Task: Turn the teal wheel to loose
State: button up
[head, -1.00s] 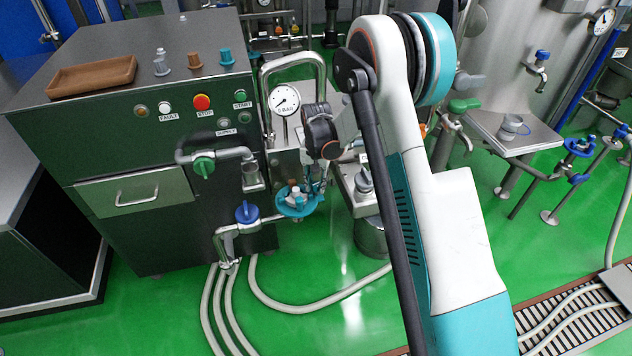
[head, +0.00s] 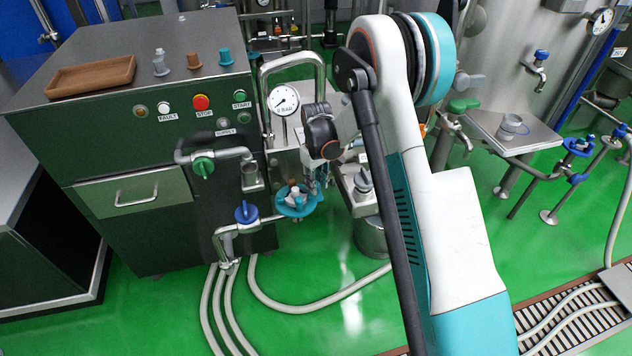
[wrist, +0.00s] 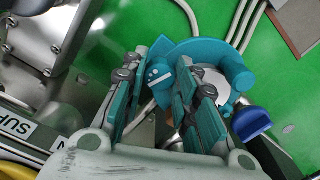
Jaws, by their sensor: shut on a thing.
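The teal wheel (head: 289,209) sits on pipework at the front right of the dark machine. It also shows in the wrist view (wrist: 207,46), with a thick rim, a pale middle and a tab with white marks. My gripper (wrist: 162,72) has its two teal-padded fingers on either side of the tab, shut on the wheel. In the head view my gripper (head: 318,176) is at the wheel's right and back side, and partly hidden by my wrist. The wheel's lettering is too small to read.
A blue valve handle (head: 247,212) is close to the wheel's left, also in the wrist view (wrist: 251,122). A green handle (head: 203,167) and a pressure gauge (head: 284,100) are nearby. Hoses (head: 290,307) lie on the green floor. A steel pot (head: 371,238) stands to the right.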

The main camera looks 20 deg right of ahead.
jog(key=n, duration=0.5)
jog(key=shift+n, duration=0.3)
jog(key=shift+w+d+n, duration=0.1)
jog(key=shift+n, duration=2.1)
jog(key=o, duration=1)
jog(key=shift+o, duration=0.2)
notch_tip(320, 180, up, 12)
